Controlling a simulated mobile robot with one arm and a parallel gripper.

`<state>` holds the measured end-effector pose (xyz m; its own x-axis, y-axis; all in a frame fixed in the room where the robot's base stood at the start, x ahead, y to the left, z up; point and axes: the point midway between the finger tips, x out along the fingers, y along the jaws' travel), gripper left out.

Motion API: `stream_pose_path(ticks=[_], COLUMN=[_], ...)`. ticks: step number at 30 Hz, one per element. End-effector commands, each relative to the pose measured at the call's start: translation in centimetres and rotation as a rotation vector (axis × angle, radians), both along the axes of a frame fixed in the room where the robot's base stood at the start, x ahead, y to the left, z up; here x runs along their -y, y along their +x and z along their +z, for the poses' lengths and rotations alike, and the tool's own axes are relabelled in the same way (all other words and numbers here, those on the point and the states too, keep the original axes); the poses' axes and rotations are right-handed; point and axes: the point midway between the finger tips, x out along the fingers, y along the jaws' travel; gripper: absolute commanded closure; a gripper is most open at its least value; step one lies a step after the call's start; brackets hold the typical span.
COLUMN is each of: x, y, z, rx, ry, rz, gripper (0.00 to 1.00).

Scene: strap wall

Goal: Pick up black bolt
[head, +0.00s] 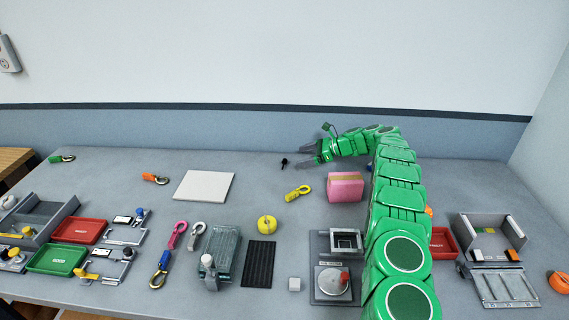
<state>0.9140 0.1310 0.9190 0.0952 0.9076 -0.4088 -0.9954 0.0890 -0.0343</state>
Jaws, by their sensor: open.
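The black bolt (284,163) is a small dark piece lying on the grey table, toward the back and near the middle of the head view. My gripper (304,156) is at the end of my green arm, which reaches in from the right. Its two grey fingers are spread and point left toward the bolt. The bolt lies just beyond the fingertips, with a small gap showing. Nothing shows between the fingers.
A pink box (345,187) stands just in front of my gripper. A white plate (204,186) lies further left.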

Motion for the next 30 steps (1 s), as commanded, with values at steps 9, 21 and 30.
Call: stream_pose_path(ticks=[9, 21, 30], x=[0.2, -2.5, -5.8], y=[0.9, 1.2, 1.5], z=[-1.9, -2.9, -4.0], rx=[-0.031, -0.032, -0.031], ry=[0.032, 0.032, 0.032], rz=[-0.027, -0.027, -0.027], gripper=[0.08, 0.08, 0.08])
